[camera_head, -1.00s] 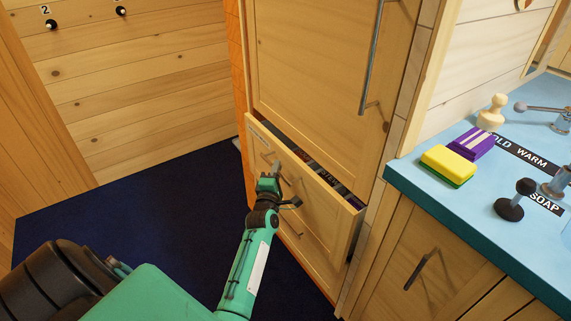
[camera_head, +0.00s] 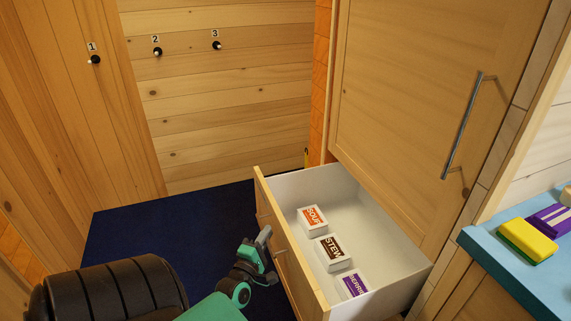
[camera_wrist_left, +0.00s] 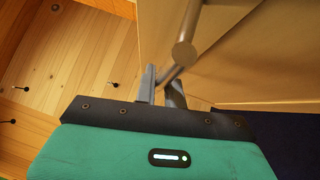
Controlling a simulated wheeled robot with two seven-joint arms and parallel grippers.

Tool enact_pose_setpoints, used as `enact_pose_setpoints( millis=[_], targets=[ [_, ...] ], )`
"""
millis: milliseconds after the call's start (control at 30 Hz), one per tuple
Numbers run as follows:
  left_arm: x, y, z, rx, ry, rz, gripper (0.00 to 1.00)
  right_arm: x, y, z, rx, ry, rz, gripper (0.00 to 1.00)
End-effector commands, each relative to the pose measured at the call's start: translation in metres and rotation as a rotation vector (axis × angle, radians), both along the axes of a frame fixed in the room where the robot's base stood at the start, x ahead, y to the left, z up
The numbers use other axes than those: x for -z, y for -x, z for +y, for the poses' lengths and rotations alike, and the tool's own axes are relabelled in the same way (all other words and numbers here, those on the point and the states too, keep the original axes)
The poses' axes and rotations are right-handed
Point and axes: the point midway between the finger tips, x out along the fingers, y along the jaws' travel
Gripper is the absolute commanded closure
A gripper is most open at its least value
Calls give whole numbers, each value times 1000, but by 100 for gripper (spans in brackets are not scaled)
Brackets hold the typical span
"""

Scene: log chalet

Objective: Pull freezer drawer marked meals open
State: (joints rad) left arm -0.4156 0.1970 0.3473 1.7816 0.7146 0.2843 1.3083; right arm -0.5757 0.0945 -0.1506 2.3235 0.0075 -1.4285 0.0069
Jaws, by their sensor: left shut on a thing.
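The wooden-fronted freezer drawer (camera_head: 391,263) stands well out from the tall cabinet, with its white inside showing. A soup box (camera_head: 313,220), a stew box (camera_head: 333,253) and a purple-labelled box (camera_head: 352,285) lie in it. No "meals" marking is readable from here. My left gripper (camera_head: 264,240) is at the outer face of the drawer front. In the left wrist view its fingers (camera_wrist_left: 161,84) are shut on the grey bar handle (camera_wrist_left: 184,54). In the head view my gripper partly hides that handle. My right gripper is out of view.
A closed wooden door (camera_head: 430,80) with a long bar handle is above the drawer. A blue counter (camera_head: 490,248) with a yellow sponge (camera_head: 527,241) is at the right. Dark blue floor (camera_head: 170,230) lies clear on the left, before a wall with numbered hooks.

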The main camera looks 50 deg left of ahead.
Motion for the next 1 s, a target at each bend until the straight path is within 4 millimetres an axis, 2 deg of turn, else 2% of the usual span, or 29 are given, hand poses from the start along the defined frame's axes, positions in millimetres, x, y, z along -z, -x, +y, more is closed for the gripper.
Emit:
enact_pose_setpoints(
  millis=[33,200,400,600,967,1000],
  targets=[
    [1,12,5,1,-3,6,100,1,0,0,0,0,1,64],
    [1,41,17,1,-2,6,100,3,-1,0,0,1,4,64],
    [1,63,26,0,-1,3,100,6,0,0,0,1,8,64],
    [1,71,29,0,1,2,100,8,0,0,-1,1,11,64],
    [1,72,30,0,0,1,100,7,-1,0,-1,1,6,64],
    [1,72,30,0,0,1,83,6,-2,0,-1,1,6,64]
  ],
)
